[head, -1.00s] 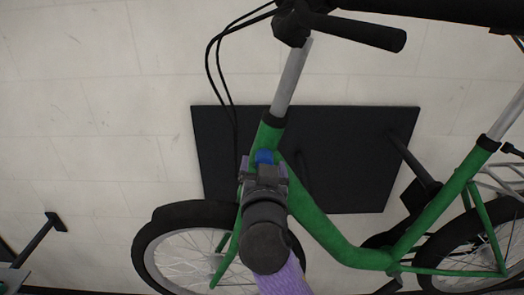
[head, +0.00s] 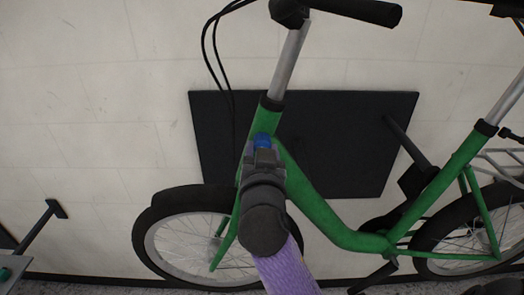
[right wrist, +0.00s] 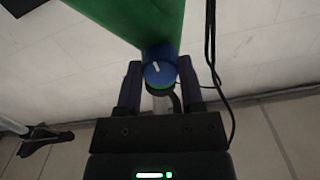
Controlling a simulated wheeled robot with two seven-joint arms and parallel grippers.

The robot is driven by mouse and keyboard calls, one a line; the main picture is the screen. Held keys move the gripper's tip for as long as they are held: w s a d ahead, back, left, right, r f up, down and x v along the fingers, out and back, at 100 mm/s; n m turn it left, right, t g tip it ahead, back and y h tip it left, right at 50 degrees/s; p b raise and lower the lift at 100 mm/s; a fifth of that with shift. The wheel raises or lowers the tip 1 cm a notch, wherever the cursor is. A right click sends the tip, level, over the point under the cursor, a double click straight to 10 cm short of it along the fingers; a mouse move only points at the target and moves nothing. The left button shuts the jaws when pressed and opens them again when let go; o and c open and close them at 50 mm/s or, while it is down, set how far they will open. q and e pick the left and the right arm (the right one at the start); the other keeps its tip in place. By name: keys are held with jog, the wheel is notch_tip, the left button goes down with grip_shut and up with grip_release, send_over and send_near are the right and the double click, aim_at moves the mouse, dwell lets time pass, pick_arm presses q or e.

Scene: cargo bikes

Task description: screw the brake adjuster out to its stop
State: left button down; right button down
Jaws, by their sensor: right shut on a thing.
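My right gripper (right wrist: 159,80) is shut on the knob, one dark finger on each side. In the head view my right gripper (head: 263,153) reaches up from below and hides the parts behind it. My left gripper is not in view.
The front wheel (head: 180,245) stands at lower left, and the handlebar (head: 355,10) is above. Black cables (head: 210,55) hang left of the frame. A black panel (head: 340,130) is behind the bicycle. A dark bracket (head: 42,225) stands out at left.

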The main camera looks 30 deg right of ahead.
jog(key=shift+r+n, duration=0.2)
jog(key=shift+n, duration=17.6)
jog(key=shift+c, duration=1.1)
grip_release()
